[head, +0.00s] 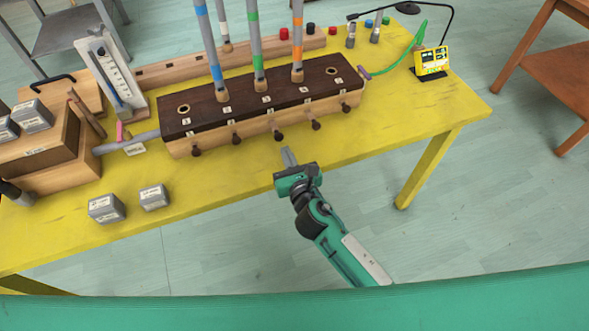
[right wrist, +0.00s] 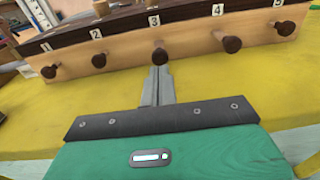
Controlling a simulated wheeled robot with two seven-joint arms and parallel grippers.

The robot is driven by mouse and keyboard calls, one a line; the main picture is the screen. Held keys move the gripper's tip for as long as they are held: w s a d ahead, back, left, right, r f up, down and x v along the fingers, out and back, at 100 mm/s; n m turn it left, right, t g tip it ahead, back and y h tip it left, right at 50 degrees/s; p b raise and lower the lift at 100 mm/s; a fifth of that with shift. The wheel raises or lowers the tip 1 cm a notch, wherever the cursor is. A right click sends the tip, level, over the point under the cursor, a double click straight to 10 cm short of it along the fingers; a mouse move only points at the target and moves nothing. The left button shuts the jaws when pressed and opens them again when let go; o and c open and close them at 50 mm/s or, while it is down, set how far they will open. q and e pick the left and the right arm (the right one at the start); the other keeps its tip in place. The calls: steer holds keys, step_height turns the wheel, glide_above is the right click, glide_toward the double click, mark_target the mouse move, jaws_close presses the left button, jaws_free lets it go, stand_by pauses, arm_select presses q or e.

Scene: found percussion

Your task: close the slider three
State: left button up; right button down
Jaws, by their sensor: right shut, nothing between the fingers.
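Slider three is the dark round knob (head: 279,135) on a wooden stem at the middle of the front of the long wooden block (head: 180,147). In the right wrist view its knob (right wrist: 158,56) sits below the label 3, at the upper middle. My right gripper (head: 287,154) is shut and empty, just in front of knob three, its fingers pointing at the block. In the right wrist view the fingertips (right wrist: 158,74) are just below the knob; I cannot tell whether they touch it.
Knob two (right wrist: 98,61) and knob four (right wrist: 232,44) flank it closely. Striped tubes, one with a green band (head: 254,43), stand in the block. Grey labelled cubes (head: 107,208) lie front left on the yellow table (head: 405,122). The table's right front is clear.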

mark_target(280, 139)
steer(key=x, duration=0.3)
steer(key=shift+w+f, duration=0.1)
arm_select(q)
steer(key=shift+s, duration=0.15)
steer(key=shift+f, duration=0.1)
